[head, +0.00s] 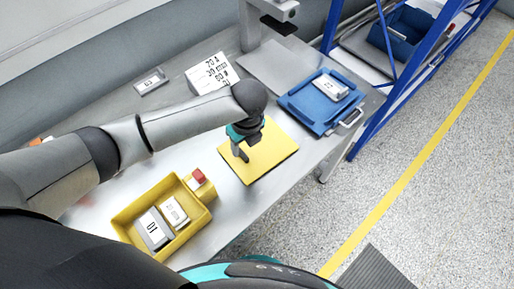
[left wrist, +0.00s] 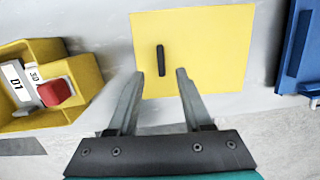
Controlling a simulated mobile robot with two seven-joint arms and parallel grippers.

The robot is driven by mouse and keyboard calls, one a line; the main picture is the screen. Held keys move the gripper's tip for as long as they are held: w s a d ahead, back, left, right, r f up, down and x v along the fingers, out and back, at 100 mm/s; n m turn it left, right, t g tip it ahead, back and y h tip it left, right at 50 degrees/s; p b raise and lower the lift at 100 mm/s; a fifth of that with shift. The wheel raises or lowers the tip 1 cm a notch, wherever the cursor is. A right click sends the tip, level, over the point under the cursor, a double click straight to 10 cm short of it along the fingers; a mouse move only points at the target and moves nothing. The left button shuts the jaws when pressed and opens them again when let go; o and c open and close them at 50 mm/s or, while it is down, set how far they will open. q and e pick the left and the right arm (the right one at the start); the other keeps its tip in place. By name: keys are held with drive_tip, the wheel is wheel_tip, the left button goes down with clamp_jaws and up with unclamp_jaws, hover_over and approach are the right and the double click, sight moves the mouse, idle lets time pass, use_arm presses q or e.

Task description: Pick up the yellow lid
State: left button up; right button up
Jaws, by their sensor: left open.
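The yellow lid (head: 272,154) is a flat square plate lying on the metal table in the head view. In the left wrist view the lid (left wrist: 215,50) has a dark upright bar handle (left wrist: 161,60) left of its middle. My left gripper (head: 241,157) is over the left part of the lid. In the left wrist view my left gripper (left wrist: 160,74) is open, its fingers on either side of the handle, with nothing held between them. I cannot tell how high the fingertips are above the lid. The right gripper is not in view.
A yellow bin (head: 122,214) holding labelled boxes, with a red button (head: 198,176) beside it, stands front left. A blue tray (head: 297,101) with a labelled device (head: 330,87) is at the right. A white sign (head: 211,72) stands behind. A blue rack (head: 400,85) is beyond the table.

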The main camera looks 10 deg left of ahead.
sight(242, 153)
use_arm(q)
drive_tip(key=f, duration=0.3)
drive_tip(key=f+b, duration=0.1)
drive_tip(key=f, duration=0.1)
drive_tip(key=shift+w+a+f, duration=0.1)
drive_tip(key=shift+w+a, duration=0.2)
drive_tip(key=shift+w, duration=0.1)
clamp_jaws()
